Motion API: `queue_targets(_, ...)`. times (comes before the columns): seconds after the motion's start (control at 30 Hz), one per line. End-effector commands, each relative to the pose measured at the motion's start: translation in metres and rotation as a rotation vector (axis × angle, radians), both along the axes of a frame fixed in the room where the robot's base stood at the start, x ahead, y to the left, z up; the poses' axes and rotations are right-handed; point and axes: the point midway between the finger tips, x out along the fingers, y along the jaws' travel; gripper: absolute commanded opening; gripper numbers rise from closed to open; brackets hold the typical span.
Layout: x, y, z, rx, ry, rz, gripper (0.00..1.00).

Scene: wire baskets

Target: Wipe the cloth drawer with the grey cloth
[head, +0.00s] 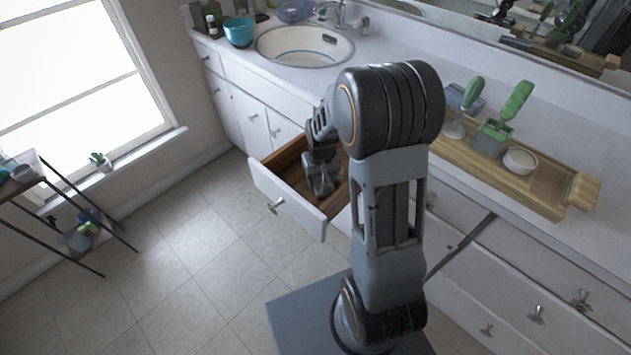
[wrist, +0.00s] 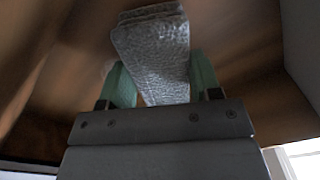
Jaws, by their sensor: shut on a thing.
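The cloth drawer (head: 278,190) is pulled out from the white counter, with a white front and a brown wooden inside. My gripper (head: 322,188) reaches down into it. In the wrist view my gripper (wrist: 162,85) has its two green fingers shut on the grey cloth (wrist: 152,48), which is folded and textured. The cloth lies between the fingers and extends past their tips, near the brown drawer inside (wrist: 240,60). I cannot tell whether the cloth touches the wood. In the head view my arm and gripper hide much of the cloth and part of the drawer.
A wooden tray (head: 543,201) with green-handled brushes and a small bowl (head: 520,160) stands on the counter at right. A sink (head: 304,46) and teal bowl (head: 239,32) are farther back. A dark metal shelf (head: 72,205) stands at left. The tiled floor (head: 185,260) before the drawer is clear.

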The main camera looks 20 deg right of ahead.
Motion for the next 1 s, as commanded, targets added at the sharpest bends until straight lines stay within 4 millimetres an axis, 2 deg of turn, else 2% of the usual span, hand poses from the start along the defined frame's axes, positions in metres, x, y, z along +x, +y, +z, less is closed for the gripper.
queue_targets(0.2, 0.003, -0.007, 0.000, 0.000, 0.000, -0.001, 0.39)
queue_targets(0.6, 0.004, -0.010, 0.000, 0.000, 0.000, -0.001, 0.39)
queue_targets(1.0, 0.018, -0.041, 0.000, 0.000, 0.001, -0.002, 0.39)
